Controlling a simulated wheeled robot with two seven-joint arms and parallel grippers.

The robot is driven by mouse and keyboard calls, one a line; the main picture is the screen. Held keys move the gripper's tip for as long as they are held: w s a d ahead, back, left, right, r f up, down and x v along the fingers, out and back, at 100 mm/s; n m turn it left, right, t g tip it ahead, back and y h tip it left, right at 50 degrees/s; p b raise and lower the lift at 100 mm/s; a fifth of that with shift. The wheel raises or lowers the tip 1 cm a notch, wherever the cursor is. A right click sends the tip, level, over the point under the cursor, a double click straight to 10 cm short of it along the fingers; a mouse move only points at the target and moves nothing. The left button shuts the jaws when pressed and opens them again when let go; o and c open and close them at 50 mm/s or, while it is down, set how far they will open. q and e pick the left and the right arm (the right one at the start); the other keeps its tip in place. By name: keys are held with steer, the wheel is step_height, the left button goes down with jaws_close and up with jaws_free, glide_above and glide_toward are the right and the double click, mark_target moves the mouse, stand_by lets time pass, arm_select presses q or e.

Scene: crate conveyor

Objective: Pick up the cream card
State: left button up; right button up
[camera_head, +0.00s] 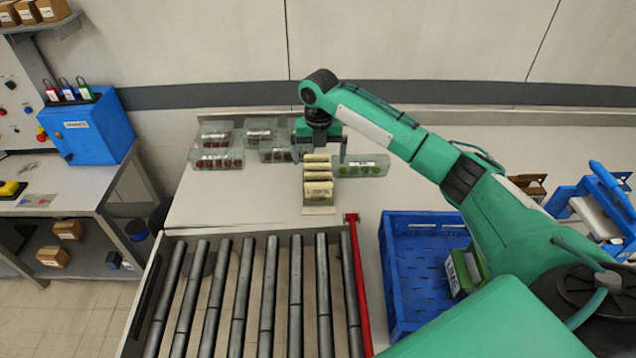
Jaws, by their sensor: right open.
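Several cream cards (318,190) stand one behind another in a small holder (319,210) on the pale table; the front one carries dark print too small to read. My right gripper (319,153) points down over the back of this row. Its two fingers are spread apart, one to each side of the cards. I cannot tell whether they touch a card or how far down they reach. My left gripper is out of the picture.
Clear trays with red items (216,160) stand left of the cards, and one with green items (362,168) stands right. A roller conveyor (260,300) with a red bar (358,285) lies in front. A blue crate (405,270) holding a green-and-white box (466,271) is at right.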

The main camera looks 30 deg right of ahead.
mark_target(318, 183)
steer(key=f+p, duration=0.1)
steer(key=f, duration=0.5)
steer(key=shift+s+a+f+p, duration=0.15)
steer(key=shift+s+f+p, duration=0.05)
steer(key=shift+p, duration=0.2)
steer(key=f, duration=0.1)
steer(key=f+p, duration=0.1)
steer(key=s+f+p, duration=0.1)
steer(key=f, duration=0.1)
steer(key=shift+a, duration=0.25)
steer(key=shift+w+f, duration=0.1)
steer(key=shift+f, duration=0.25)
steer(key=c, duration=1)
